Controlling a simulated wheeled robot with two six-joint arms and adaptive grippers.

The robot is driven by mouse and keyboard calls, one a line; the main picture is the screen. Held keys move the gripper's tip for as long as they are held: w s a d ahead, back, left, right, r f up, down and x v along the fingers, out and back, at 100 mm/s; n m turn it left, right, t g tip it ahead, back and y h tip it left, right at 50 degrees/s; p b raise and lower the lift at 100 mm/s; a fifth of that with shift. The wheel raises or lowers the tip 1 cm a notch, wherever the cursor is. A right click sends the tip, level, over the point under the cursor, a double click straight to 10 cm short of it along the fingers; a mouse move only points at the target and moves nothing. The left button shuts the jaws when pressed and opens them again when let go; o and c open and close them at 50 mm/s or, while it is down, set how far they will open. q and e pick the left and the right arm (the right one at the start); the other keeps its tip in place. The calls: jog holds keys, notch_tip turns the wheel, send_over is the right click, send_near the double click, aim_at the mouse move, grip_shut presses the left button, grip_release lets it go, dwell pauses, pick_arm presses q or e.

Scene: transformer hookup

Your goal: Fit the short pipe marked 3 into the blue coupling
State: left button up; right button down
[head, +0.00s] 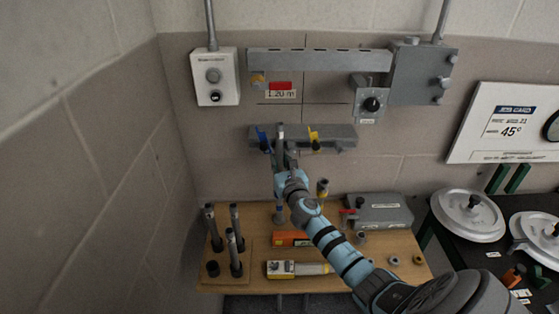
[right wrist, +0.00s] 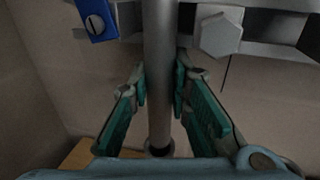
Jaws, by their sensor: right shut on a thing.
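My right gripper (head: 284,158) is shut on an upright grey pipe (head: 280,131) in front of the wall rail. In the right wrist view, its green-padded fingers (right wrist: 161,88) close on both sides of the pipe (right wrist: 158,50). I cannot read a number on the pipe. A blue part (head: 262,138) is on the rail just left of the pipe; it also shows in the right wrist view (right wrist: 97,24). I cannot tell if this is the coupling, or whether the pipe's top touches anything. My left gripper is not in view.
A yellow-handled part (head: 314,135) is on the rail (head: 345,131) to the right. A black table with lidded pots (head: 467,215) stands at right.

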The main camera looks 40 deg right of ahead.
aim_at(280, 170)
jog(key=shift+f+b, duration=1.6)
jog(key=shift+f, duration=0.35)
jog(key=c, duration=1.4)
grip_release()
notch_tip(280, 170, up, 5)
jog(key=p, duration=0.5)
jog(key=shift+r+p, duration=0.2)
jog(key=shift+p, duration=0.1)
